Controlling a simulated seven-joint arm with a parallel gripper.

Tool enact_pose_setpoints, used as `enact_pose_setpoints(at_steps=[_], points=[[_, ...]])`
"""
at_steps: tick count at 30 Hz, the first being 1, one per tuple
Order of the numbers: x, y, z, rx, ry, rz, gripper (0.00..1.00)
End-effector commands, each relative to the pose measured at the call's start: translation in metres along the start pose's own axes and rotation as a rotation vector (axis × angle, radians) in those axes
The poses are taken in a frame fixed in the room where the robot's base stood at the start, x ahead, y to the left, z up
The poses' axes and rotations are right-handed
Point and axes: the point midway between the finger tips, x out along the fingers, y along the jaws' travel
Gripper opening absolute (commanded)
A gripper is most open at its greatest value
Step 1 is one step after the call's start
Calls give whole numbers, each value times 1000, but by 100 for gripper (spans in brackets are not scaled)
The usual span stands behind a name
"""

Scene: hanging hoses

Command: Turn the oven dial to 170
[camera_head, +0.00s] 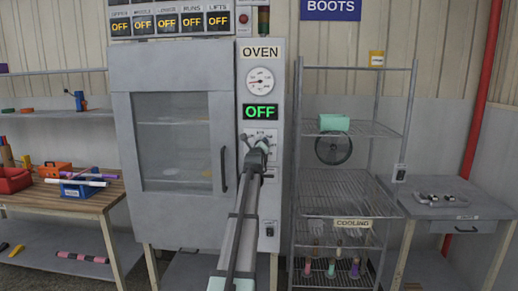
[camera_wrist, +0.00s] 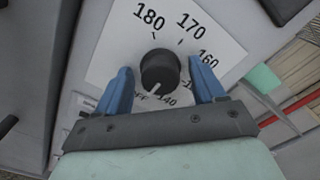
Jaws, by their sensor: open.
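The oven (camera_head: 175,130) stands in the middle of the head view with its glass door shut. Its green display (camera_head: 260,112) reads OFF. The black dial (camera_wrist: 160,70) sits on a white scale plate (camera_wrist: 118,48) marked OFF, 140, 160, 170 and 180. The dial's white pointer line is at the lower side, near OFF and 140. My gripper (camera_wrist: 165,84) is open, with one blue finger on each side of the dial. I cannot tell whether the fingers touch it. In the head view my gripper (camera_head: 257,142) is at the dial plate and hides most of the dial.
The oven's dark door handle (camera_head: 223,170) is just left of my arm. A wire cooling rack (camera_head: 345,185) stands close to the right. A workbench (camera_head: 60,200) with bins is at the left, and a grey table (camera_head: 445,205) is at the far right.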

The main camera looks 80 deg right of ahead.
Motion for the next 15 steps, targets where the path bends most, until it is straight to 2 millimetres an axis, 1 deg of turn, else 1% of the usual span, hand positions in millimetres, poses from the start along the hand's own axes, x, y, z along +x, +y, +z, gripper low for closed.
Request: enact_pose_setpoints(at_steps=[7, 15], points=[[0, 0, 0, 0, 0, 0, 69], [0, 0, 0, 0, 0, 0, 43]])
